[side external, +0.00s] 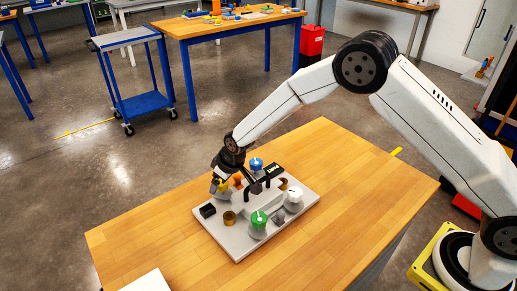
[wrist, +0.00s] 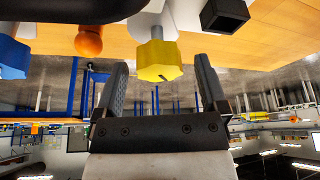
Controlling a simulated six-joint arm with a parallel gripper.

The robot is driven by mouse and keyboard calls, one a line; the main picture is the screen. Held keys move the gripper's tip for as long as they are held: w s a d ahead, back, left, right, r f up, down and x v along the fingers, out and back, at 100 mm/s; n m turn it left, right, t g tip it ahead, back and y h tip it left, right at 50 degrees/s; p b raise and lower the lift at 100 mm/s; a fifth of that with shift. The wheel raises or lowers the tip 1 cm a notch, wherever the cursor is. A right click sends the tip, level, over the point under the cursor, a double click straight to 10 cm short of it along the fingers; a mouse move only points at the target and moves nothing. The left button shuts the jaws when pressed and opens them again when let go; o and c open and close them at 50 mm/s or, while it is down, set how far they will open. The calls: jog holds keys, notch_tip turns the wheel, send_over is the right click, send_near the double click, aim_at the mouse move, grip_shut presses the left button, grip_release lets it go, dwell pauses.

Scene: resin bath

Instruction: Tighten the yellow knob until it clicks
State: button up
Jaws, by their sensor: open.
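The yellow knob (wrist: 160,62) shows in the wrist view as a faceted cap on a pale stem. In the side view only a small yellow part (side external: 218,186) shows at the far left of the grey board (side external: 232,244), partly hidden by my gripper. My gripper (wrist: 160,72) is open, with one dark finger on each side of the knob in the wrist view. Gaps show between the knob and both fingers, and nothing is held.
The board also carries a blue knob (side external: 256,163), a green knob (side external: 258,220), a white knob (side external: 294,194), a brass cylinder (side external: 229,218) and a black block (side external: 207,210). The wooden table (side external: 340,165) is clear around the board.

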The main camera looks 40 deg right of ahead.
grip_shut()
jog(key=shift+a+m+h, duration=0.1)
jog(key=shift+m+h, duration=0.4)
jog(key=shift+m, duration=0.6)
jog(key=shift+m+h, duration=0.9)
jog(key=shift+m, duration=1.3)
jog(key=shift+a+m+g+h, duration=0.15)
jog(key=shift+m+h, duration=0.3)
jog(key=shift+m, duration=1.05)
jog(key=shift+m+g+h, duration=0.25)
jog(key=shift+m+h, duration=0.2)
jog(key=shift+m, duration=1.05)
grip_release()
